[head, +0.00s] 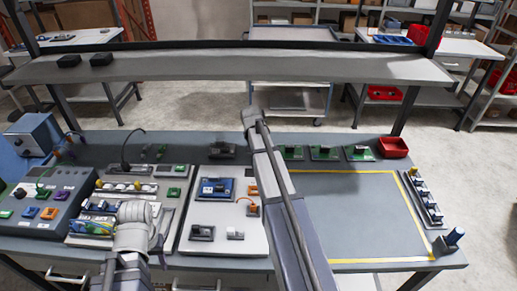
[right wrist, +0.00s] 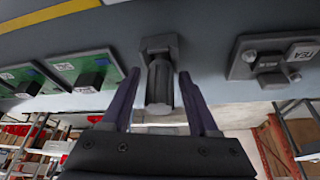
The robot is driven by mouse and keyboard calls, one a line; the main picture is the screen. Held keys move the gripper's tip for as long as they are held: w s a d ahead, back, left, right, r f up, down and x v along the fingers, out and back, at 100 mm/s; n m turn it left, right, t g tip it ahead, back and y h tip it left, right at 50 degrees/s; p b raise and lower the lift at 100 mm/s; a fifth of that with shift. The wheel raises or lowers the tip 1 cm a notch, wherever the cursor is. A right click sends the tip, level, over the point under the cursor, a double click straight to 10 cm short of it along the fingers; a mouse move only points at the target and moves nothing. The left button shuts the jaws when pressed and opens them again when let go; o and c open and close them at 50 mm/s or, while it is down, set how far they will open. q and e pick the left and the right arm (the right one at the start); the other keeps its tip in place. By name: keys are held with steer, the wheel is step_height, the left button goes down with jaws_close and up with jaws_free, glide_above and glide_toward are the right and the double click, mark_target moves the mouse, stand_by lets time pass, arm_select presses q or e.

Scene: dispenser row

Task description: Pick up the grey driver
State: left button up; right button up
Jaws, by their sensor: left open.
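The grey driver (right wrist: 160,84) appears in the right wrist view as a grey ridged cylinder under a dark square holder block (right wrist: 158,43). My right gripper (right wrist: 158,80) is open, with one finger on each side of the driver and visible gaps between. Whether the fingers reach fully around it I cannot tell. In the head view my right arm hides the driver and its own fingers. My left gripper (head: 158,244) is open at the lower left, over the front of the bench, with nothing visible in it.
Green boards (right wrist: 88,70) and a dark labelled fixture (right wrist: 272,58) flank the driver. Trays of parts (head: 178,232) cover the bench's left half. A yellow-outlined area (head: 360,215) on the right is clear. A red bin (head: 393,147) stands behind it. A shelf (head: 230,67) spans above.

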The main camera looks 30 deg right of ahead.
jaws_close()
arm_select(q)
steer(key=shift+r, duration=0.15)
arm_select(e)
steer(key=shift+r, duration=0.1)
stand_by(0.4)
arm_select(q)
steer(key=shift+w+a+r+p, duration=0.1)
steer(key=shift+r+p, duration=0.6)
steer(key=shift+p, duration=0.1)
steer(key=shift+w+a+r+p, duration=0.1)
steer(key=shift+r+p, duration=0.6)
steer(key=shift+p, duration=0.05)
arm_select(e)
steer(key=shift+r, duration=1.45)
arm_select(q)
steer(key=shift+r, duration=0.25)
arm_select(e)
steer(key=shift+r, duration=0.2)
